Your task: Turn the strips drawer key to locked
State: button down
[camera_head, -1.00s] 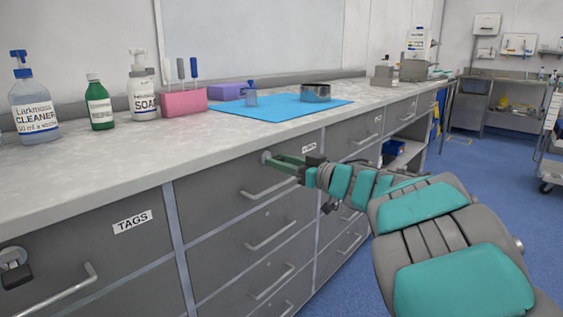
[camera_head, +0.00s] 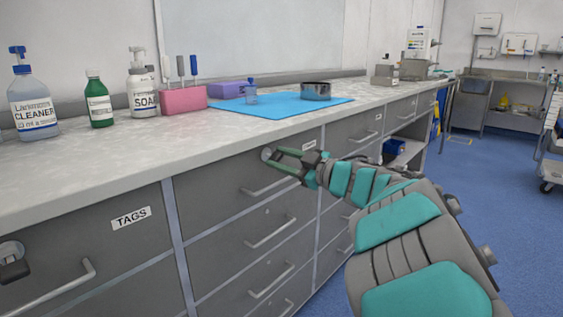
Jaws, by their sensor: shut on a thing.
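The strips drawer is the grey top drawer (camera_head: 222,190) in the middle of the counter front, with a bar handle. A small white label (camera_head: 309,145) sits at its upper right, too small to read. A round lock (camera_head: 266,153) shows near the drawer's top edge. My gripper (camera_head: 272,156) reaches in from the right, its green fingertips at this lock and shut on the key. The key itself is hidden between the fingertips, so its angle cannot be told.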

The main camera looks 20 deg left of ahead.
jog(key=n+b, duration=0.2)
jog(key=n, duration=0.3)
jog(key=shift+f+n+b, duration=0.15)
jog(key=shift+n+b, duration=0.15)
jog(key=shift+b, duration=0.1)
jog(key=n+b, duration=0.3)
jog(key=n, duration=0.3)
jog(key=shift+s+a+b, duration=0.1)
jog(key=shift+s+b, duration=0.05)
jog(key=shift+b, duration=0.2)
jog(key=shift+c, duration=2.2)
grip_release()
jog(key=v, duration=0.7)
jog(key=shift+d, duration=0.35)
jog(key=shift+s, duration=0.1)
